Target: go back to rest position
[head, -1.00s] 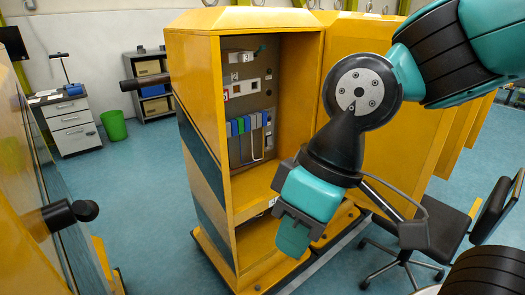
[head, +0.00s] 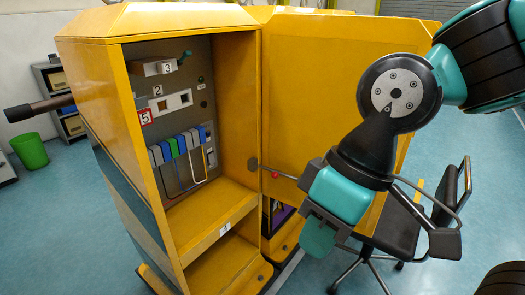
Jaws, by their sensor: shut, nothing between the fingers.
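My gripper (head: 317,240) hangs at the lower middle of the head view, on my teal and black arm. It points down and is shut, with nothing seen in it. It is in front of the yellow cabinet's open door and to the right of the cabinet's opening, apart from the panel inside. Part of the door's lower area is hidden behind my arm.
The open yellow cabinet (head: 105,110) holds a panel (head: 195,105) with numbered parts and coloured blocks. A rod with a red ball (head: 275,174) shows by the door (head: 320,90). An office chair (head: 452,195) stands right. A green bin (head: 30,150) is far left.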

